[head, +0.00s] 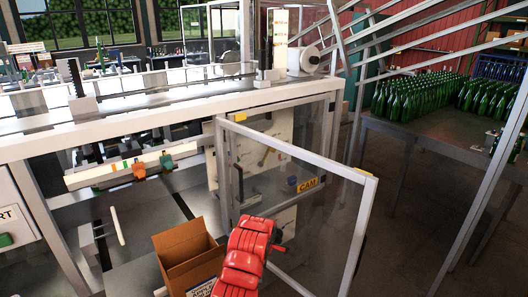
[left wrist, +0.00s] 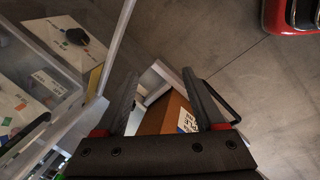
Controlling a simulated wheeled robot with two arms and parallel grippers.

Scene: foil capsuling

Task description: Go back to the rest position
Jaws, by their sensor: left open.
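My red arm (head: 248,258) rises from the bottom of the head view, in front of the open machine door; its gripper cannot be made out there. In the left wrist view my left gripper (left wrist: 160,78) has its two dark fingers spread apart, with nothing held between them. Beyond the fingers, a brown cardboard box (left wrist: 160,116) with a white label shows lower down. The same open box (head: 186,250) stands left of my arm in the head view. My right gripper is in neither view.
A clear, metal-framed door (head: 330,205) with a yellow label stands open beside my arm. The machine bench (head: 150,117) runs along the left. Many green bottles (head: 440,95) stand on a table (head: 415,143) at the right.

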